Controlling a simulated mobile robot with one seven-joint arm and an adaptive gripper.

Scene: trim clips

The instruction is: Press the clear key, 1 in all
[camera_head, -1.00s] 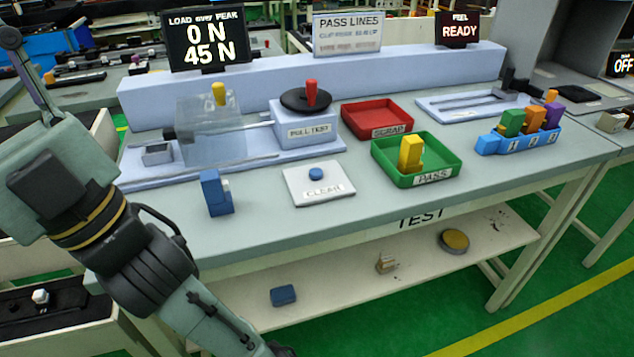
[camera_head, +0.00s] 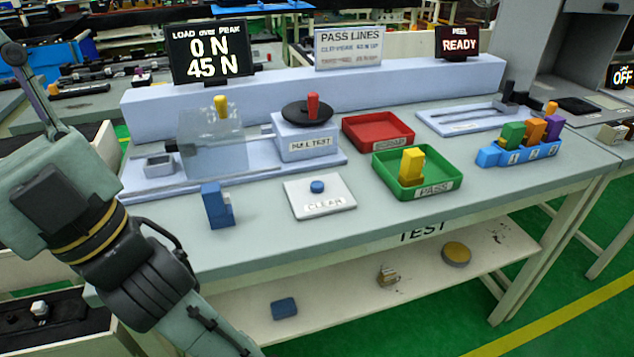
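The clear key is a round blue button (camera_head: 317,187) on a white plate (camera_head: 322,208) lettered "CLEAR", lying near the front of the grey bench. Nothing touches or covers it. My arm enters at the left and runs down past the bottom edge. Its end, with my gripper, is outside the picture, so I cannot see whether it is open or shut. The load display (camera_head: 211,54) reads 0 N over 45 N.
A blue clip (camera_head: 216,206) stands left of the plate. The pull-test unit (camera_head: 305,140) with its red-handled wheel stands behind. A green PASS tray (camera_head: 447,186) holds a yellow clip (camera_head: 412,166). A red tray (camera_head: 377,133) is empty. Bench space in front of the plate is free.

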